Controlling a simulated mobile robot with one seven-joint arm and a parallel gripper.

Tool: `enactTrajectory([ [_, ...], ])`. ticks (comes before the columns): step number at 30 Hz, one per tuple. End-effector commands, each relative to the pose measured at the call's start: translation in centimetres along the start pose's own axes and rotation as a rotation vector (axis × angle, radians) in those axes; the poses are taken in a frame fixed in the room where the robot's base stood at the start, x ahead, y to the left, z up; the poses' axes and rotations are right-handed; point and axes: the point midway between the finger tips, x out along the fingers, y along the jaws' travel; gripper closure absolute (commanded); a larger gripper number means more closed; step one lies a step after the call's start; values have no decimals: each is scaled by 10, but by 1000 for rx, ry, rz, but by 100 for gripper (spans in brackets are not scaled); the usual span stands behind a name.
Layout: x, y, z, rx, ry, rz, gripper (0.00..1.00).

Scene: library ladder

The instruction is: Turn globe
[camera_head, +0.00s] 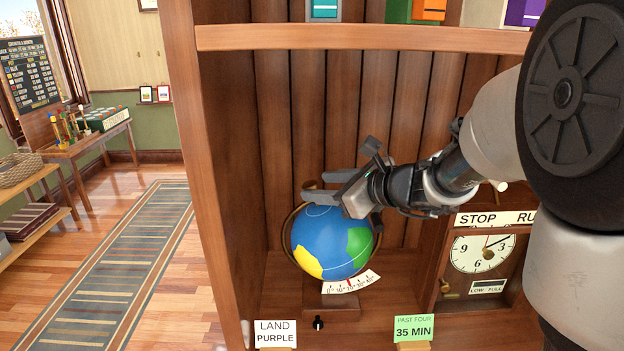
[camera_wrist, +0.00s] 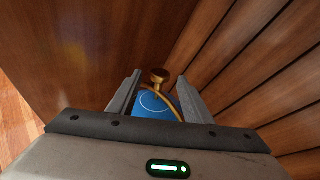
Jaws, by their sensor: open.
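The globe (camera_head: 330,248) stands on a small wooden base in the bookcase bay in the head view. It is blue, with a green patch at right and a yellow patch at lower left. A white degree scale (camera_head: 351,283) sits under it. My gripper (camera_head: 318,188) is open at the globe's top. In the wrist view, the globe's blue top (camera_wrist: 152,104), its brass ring and a brass knob (camera_wrist: 159,76) show between the open fingers. I cannot tell whether a finger touches them. A card (camera_head: 275,333) reads LAND PURPLE. No purple land shows on the visible side.
A shelf with books (camera_head: 420,40) runs above my arm. The bookcase's left side panel (camera_head: 207,150) stands left of the globe. At right is a clock (camera_head: 482,252) under a STOP RU... sign. A green card (camera_head: 414,327) reads PAST FOUR 35 MIN.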

Motion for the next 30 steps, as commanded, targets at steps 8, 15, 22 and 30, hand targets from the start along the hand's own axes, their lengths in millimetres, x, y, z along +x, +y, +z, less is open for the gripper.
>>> enactTrajectory([
  [8, 24, 0, 0, 0, 0, 0, 55],
  [15, 24, 0, 0, -1, -1, 0, 55],
  [22, 24, 0, 0, 0, -1, 0, 88],
  [30, 24, -1, 0, 0, 0, 2, 100],
])
